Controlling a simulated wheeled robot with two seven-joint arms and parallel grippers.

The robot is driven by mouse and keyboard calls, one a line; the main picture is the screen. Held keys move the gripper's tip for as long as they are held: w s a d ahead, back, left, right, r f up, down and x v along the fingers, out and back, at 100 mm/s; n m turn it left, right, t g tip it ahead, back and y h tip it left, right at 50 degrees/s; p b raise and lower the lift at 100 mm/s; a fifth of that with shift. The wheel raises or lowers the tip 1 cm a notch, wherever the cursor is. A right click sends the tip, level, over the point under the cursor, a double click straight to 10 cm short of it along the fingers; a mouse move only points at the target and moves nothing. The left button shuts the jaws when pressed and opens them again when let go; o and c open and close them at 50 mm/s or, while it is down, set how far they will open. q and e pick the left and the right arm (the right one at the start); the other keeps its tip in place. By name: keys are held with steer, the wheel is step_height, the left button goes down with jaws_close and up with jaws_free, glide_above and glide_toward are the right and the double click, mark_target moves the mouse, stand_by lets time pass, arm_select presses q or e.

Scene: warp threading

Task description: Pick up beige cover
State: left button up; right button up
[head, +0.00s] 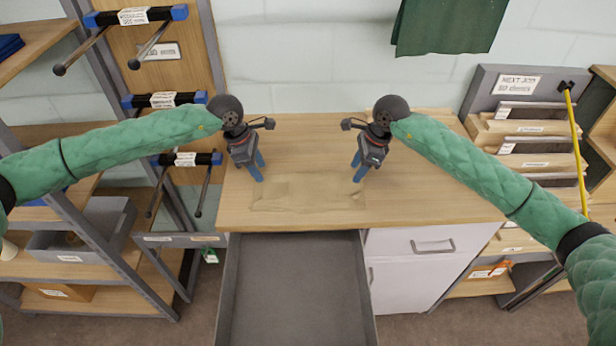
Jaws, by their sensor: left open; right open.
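The beige cover (306,194) seems to be the thin, flat, slightly wrinkled sheet lying on the wooden table top; its colour is close to the wood. My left gripper (257,173) has blue fingers pointing down at the sheet's left end. My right gripper (357,172) has blue fingers pointing down near the sheet's right end. Both grippers are open and hold nothing. I cannot tell whether the fingertips touch the sheet.
A grey drawer (295,290) stands open and empty below the table's front edge. A white cabinet (412,262) is beside it. Shelves with a grey bin (85,240) stand at left, and a rack of boards (525,130) at right. A green cloth (450,25) hangs above.

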arm_select(q)
steer(key=shift+f, duration=0.3)
arm_select(e)
steer(key=shift+f, duration=0.3)
arm_select(q)
steer(key=shift+f+b, duration=0.55)
steer(key=shift+b, duration=0.05)
arm_select(e)
steer(key=shift+f, duration=0.55)
arm_select(q)
steer(key=shift+r, duration=0.1)
jaws_close()
arm_select(e)
jaws_close()
steer(key=shift+r, duration=0.1)
